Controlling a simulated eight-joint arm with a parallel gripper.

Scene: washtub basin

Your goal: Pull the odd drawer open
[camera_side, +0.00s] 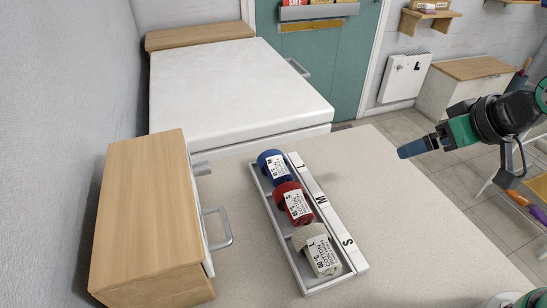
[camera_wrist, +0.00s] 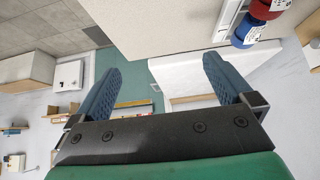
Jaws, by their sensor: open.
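A small wooden drawer cabinet (camera_side: 150,205) stands on the left of the table. Its white front faces right and carries a grey bar handle (camera_side: 221,227). The front looks closed against the body. My gripper (camera_side: 404,152) is at the far right, above the table's right part, well away from that handle. In the wrist view its two blue fingers are spread, with nothing between them (camera_wrist: 162,70). The handle does not show in the wrist view.
A white-topped unit (camera_side: 235,85) stands behind. The table (camera_side: 400,230) is clear between tray and gripper.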

